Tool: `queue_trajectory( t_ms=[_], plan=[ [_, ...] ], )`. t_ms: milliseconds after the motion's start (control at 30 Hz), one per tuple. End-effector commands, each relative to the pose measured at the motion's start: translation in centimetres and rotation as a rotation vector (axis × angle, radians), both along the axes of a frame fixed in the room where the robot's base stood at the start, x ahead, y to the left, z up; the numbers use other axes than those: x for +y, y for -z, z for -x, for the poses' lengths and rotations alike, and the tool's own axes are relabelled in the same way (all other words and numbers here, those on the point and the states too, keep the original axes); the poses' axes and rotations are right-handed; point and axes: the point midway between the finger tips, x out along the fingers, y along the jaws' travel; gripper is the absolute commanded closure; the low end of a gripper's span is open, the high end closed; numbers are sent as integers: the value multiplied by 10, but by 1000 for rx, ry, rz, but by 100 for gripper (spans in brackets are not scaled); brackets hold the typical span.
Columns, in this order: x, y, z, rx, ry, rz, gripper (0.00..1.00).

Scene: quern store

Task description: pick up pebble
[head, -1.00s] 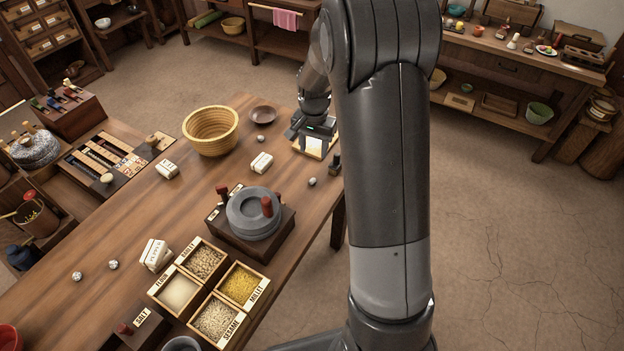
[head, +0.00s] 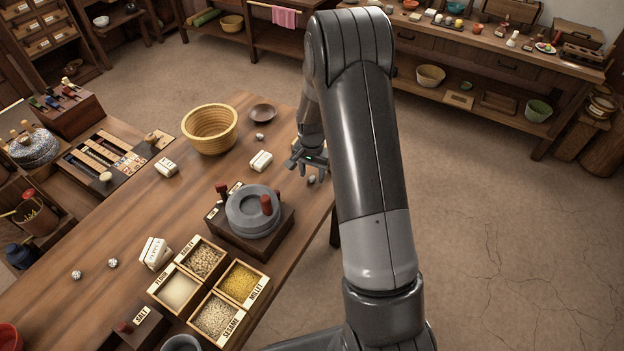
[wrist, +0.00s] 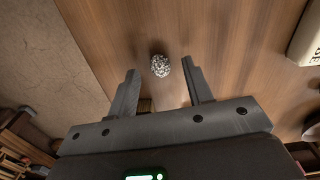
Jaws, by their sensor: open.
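A small speckled grey pebble (head: 312,180) lies on the wooden table near its right edge. In the wrist view the pebble (wrist: 160,65) appears between the two fingertips. My gripper (head: 307,174) is open and empty, with its fingers pointing down close to the pebble. The pebble looks apart from both fingers; how far the fingertips are above the table I cannot tell. Other pebbles lie on the table: one (head: 260,137) near the brown saucer, and two (head: 77,274) (head: 113,263) at the front left.
A white block (head: 261,160) lies left of my gripper. A stone quern (head: 252,212) with a red handle stands nearer the front, beside labelled grain boxes (head: 212,288). A yellow basket (head: 209,130) and a brown saucer (head: 263,112) stand farther back. The table edge is close on the right.

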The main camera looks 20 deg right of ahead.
Motion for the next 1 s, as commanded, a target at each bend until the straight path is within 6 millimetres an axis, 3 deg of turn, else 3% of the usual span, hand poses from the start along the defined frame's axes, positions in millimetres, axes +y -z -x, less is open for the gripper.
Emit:
queue_trajectory(
  t_ms=[100, 333, 900, 1000],
  plan=[
    [0, 10, 0, 0, 0, 0, 54],
    [0, 11, 0, -1, 0, 0, 54],
    [0, 10, -1, -1, -1, 0, 99],
    [0, 10, -1, -1, -1, 0, 100]
  ],
)
